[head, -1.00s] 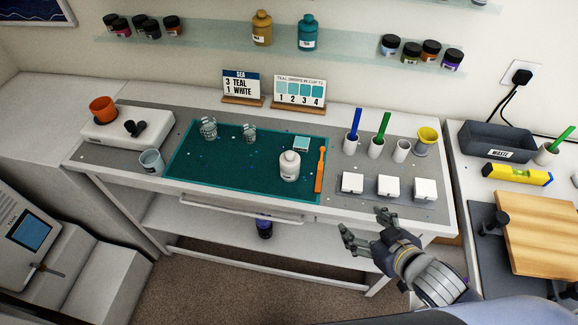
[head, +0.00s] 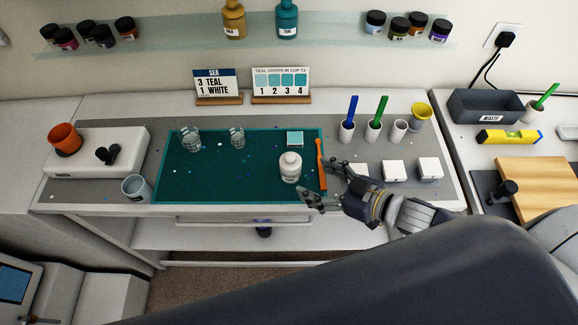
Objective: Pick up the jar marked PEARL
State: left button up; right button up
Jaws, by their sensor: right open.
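No label reading PEARL can be made out. Small dark-lidded jars stand on the glass wall shelf, in a left group (head: 103,36) and a right group (head: 398,28); their labels are too small to read. Another small dark jar (head: 264,232) shows partly below the table's front edge, its label hidden. A white bottle (head: 290,168) stands on the teal mat (head: 215,180). My right gripper (head: 317,187) is open and empty, its fingers pointing left near the mat's front right corner, just right of the white bottle. My left gripper is out of view.
An orange stick (head: 321,165) lies at the mat's right edge by my fingers. White square blocks (head: 395,171) and cups with stirrers (head: 374,130) stand to the right. Two glass cups (head: 191,140) stand on the mat. The mat's front left is mostly clear.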

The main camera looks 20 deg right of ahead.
aim_at(300, 173)
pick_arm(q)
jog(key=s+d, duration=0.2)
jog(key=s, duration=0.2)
pick_arm(e)
jog(key=shift+x, duration=1.95)
jog(key=shift+w+a+p, duration=0.25)
jog(key=shift+w+p, duration=0.15)
jog(key=shift+p, duration=0.1)
jog(key=p+x, duration=0.1)
jog(key=x, duration=0.2)
jog(key=shift+w+f, duration=0.1)
jog(key=shift+w+a+f, duration=0.3)
jog(key=shift+w, duration=0.1)
jog(key=c, duration=1.3)
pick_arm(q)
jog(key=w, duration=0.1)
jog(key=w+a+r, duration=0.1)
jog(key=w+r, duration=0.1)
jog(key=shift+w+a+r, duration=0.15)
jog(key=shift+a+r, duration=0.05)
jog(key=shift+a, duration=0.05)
pick_arm(e)
jog(key=shift+c, duration=0.4)
jog(key=shift+r, duration=0.1)
